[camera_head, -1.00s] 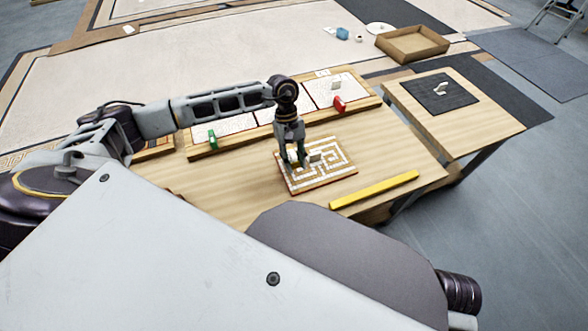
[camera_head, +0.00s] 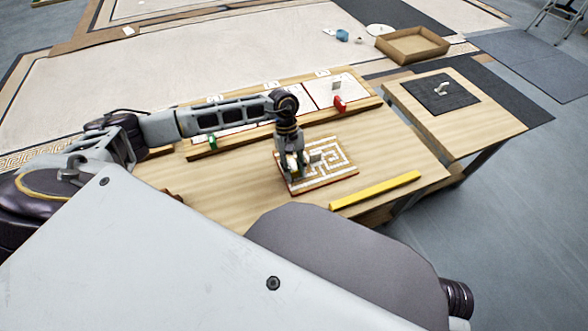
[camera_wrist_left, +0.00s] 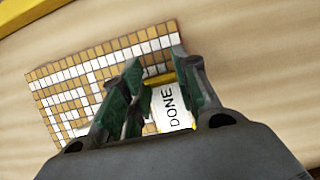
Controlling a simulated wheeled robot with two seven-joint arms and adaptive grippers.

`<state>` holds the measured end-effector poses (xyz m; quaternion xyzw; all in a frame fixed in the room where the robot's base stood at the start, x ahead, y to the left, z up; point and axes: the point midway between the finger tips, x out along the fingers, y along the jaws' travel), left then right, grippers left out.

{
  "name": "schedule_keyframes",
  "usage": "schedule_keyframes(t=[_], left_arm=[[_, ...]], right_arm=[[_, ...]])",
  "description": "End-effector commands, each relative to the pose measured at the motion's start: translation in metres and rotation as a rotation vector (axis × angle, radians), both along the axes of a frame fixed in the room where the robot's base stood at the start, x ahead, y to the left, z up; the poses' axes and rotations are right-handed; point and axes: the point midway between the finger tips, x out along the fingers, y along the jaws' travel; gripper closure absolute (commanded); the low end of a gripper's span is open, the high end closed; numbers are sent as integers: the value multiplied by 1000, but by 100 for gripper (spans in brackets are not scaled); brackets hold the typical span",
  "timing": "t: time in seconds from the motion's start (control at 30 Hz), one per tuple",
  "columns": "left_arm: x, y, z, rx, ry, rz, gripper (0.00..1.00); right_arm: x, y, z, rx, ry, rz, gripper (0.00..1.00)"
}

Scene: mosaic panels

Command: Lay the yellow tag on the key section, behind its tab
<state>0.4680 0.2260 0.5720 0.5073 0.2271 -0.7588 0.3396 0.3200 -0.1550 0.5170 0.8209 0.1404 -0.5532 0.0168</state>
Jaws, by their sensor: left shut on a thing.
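The key section (camera_head: 338,172) is a flat panel of tan and white tiles in a meander pattern, lying on the wooden table. Its pale tab (camera_head: 316,157) stands up from it. My left gripper (camera_head: 293,172) points down over the panel's left part, beside the tab. In the left wrist view, the gripper (camera_wrist_left: 160,72) is shut on the yellow tag (camera_wrist_left: 171,108), which shows a white face reading "DONE" and yellow edges. The key section (camera_wrist_left: 85,85) lies beneath. I cannot tell whether the tag touches the tiles. My right gripper is out of view.
A yellow bar (camera_head: 375,190) lies at the table's front right. A wooden rack (camera_head: 370,103) behind holds pale panels, with a green piece (camera_head: 212,143) and a red piece (camera_head: 340,104). A side table (camera_head: 465,125) with a dark mat stands right. Bare tabletop surrounds the key section.

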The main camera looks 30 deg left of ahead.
Motion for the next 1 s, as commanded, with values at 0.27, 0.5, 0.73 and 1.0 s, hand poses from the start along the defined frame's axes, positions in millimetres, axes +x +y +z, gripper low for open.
schedule_keyframes(t=[0.27, 0.5, 0.73, 1.0], left_arm=[[0, 0, -2, 0, 0, 0, 80], [0, 0, -2, 0, 0, 0, 49], [0, 0, -2, 0, 0, 0, 48], [0, 0, 0, 0, 0, 0, 48]], right_arm=[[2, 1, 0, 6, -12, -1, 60], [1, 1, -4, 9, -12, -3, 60], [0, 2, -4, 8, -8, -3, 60], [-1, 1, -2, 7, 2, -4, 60]])
